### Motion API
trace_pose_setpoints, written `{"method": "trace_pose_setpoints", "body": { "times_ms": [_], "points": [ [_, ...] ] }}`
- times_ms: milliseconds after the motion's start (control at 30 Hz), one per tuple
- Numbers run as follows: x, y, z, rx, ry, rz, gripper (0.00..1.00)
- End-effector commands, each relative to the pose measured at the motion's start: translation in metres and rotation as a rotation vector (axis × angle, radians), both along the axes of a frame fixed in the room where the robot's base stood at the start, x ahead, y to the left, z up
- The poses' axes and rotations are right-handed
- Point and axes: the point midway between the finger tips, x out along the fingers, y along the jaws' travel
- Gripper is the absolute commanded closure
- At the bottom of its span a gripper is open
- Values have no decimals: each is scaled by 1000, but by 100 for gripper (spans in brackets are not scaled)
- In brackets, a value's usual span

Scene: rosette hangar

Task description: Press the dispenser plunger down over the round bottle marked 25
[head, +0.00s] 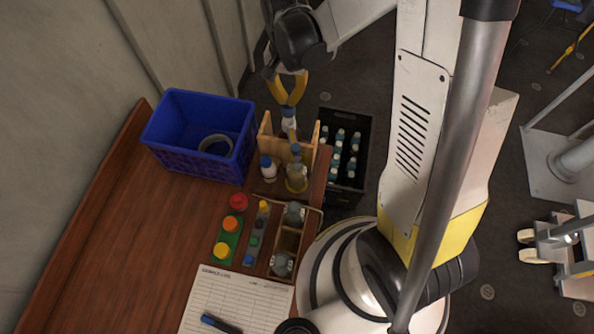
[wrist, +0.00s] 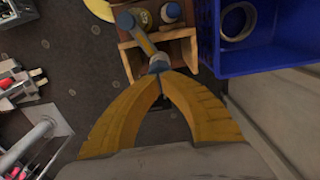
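My gripper (head: 288,101) has yellow fingers closed around the blue-and-grey top of a slim dispenser (head: 291,130). In the wrist view, the fingertips (wrist: 160,76) meet at the dispenser's grey-blue end (wrist: 158,62). Its yellowish shaft slants away to a blue end. In the head view, that blue lower end is above or at the neck of a rounded, pale-yellow bottle (head: 296,182); I cannot tell whether they touch. A white bottle with a blue cap (head: 268,173) stands just left of it. No number can be read on either bottle. How far the plunger is down cannot be seen.
A wooden rack (head: 267,128) stands behind the bottles. A blue bin (head: 180,150) is to its left, and a black crate (head: 368,130) of bottles to its right. Coloured caps, a wooden tray (head: 315,222) and a paper sheet (head: 215,295) lie nearer. The table's left side is clear.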

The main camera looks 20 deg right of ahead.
Motion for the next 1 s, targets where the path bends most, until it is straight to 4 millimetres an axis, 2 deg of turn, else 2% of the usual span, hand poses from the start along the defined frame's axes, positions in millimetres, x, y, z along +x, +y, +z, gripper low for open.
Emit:
{"method": "trace_pose_setpoints", "body": {
  "times_ms": [600,1000],
  "points": [
    [0,0,43,0,0,0,100],
    [0,0,44,0,0,0,100]
  ]
}}
